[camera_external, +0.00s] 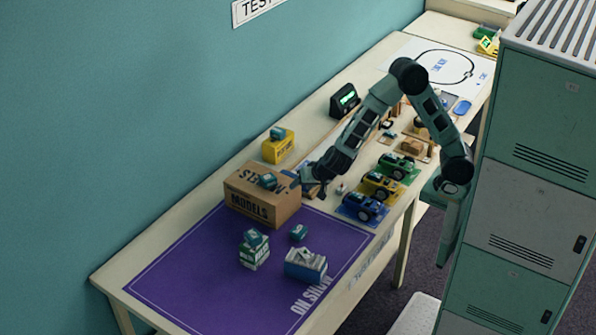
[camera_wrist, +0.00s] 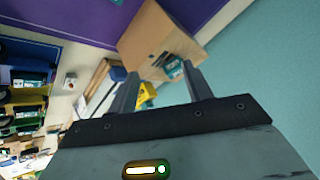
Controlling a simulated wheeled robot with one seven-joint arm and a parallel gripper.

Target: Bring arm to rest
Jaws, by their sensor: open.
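My gripper (camera_external: 314,184) is just to the right of the cardboard box labelled MODELS (camera_external: 262,204), over the bench in the external view. In the wrist view my gripper (camera_wrist: 158,76) shows two fingers spread apart with nothing held between them. The box (camera_wrist: 150,28) lies beyond the fingertips there, with a small teal item (camera_wrist: 173,68) at its opening. My arm is bent, reaching over the bench from the right. Whether the gripper touches the box cannot be told.
Blue (camera_external: 362,207), yellow (camera_external: 382,184) and green (camera_external: 399,166) model cars stand along the bench's front edge. A purple mat (camera_external: 190,262) holds several small items. A yellow bin (camera_external: 279,150) and black display (camera_external: 345,101) stand near the wall. Lockers (camera_external: 530,180) are at right.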

